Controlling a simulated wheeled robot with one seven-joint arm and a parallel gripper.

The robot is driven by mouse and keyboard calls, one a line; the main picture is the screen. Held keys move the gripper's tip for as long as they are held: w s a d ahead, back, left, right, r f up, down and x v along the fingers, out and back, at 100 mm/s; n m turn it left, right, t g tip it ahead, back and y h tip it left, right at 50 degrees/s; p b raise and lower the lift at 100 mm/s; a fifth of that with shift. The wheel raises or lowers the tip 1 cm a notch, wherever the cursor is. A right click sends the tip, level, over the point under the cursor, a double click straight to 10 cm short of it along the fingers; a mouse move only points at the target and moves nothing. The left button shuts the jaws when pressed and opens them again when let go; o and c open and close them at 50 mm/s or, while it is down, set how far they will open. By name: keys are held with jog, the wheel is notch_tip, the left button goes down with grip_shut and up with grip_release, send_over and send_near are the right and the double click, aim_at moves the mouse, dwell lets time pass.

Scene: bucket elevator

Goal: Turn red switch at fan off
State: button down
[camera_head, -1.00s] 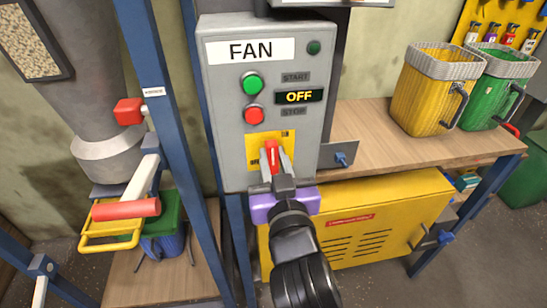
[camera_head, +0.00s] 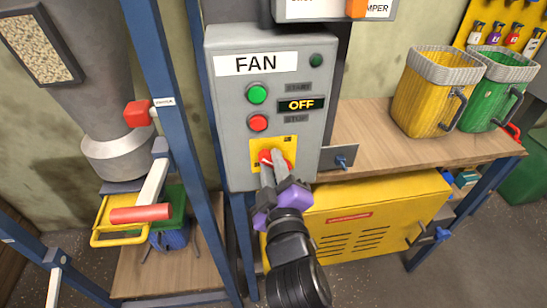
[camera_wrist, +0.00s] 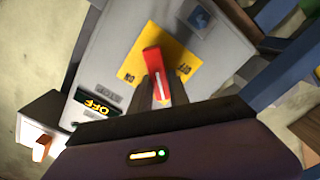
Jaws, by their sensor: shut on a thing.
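The red switch (camera_head: 264,156) sits on a yellow plate (camera_head: 288,145) at the lower front of the grey FAN box (camera_head: 228,110). My gripper (camera_head: 274,164) is shut on the red switch, with a grey finger on either side of it. In the head view the fingers hide much of the switch, and red shows at both sides. In the wrist view the red switch (camera_wrist: 153,63) stands out between the fingers, with the ON and OFF marks on the plate beside it. The display (camera_head: 301,105) reads OFF.
A green button (camera_head: 257,94) and a red button (camera_head: 258,123) are above the switch. A blue post (camera_head: 165,110) stands close left of the box. A metal bracket (camera_head: 338,158) juts out at its right. A yellow cabinet (camera_head: 365,215) is below.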

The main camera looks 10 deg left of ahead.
jog(key=n+p, duration=0.3)
jog(key=n, duration=0.2)
jog(key=shift+a+f, duration=0.15)
jog(key=shift+f+n+p, duration=0.25)
jog(key=shift+n+p, duration=0.65)
jog(key=shift+n, duration=0.7)
jog(key=c, duration=1.2)
grip_release()
jog(key=shift+c, duration=0.2)
jog(key=shift+s, duration=0.1)
jog(key=b+v, duration=0.1)
jog(key=v, duration=0.6)
jog(key=shift+s, duration=0.35)
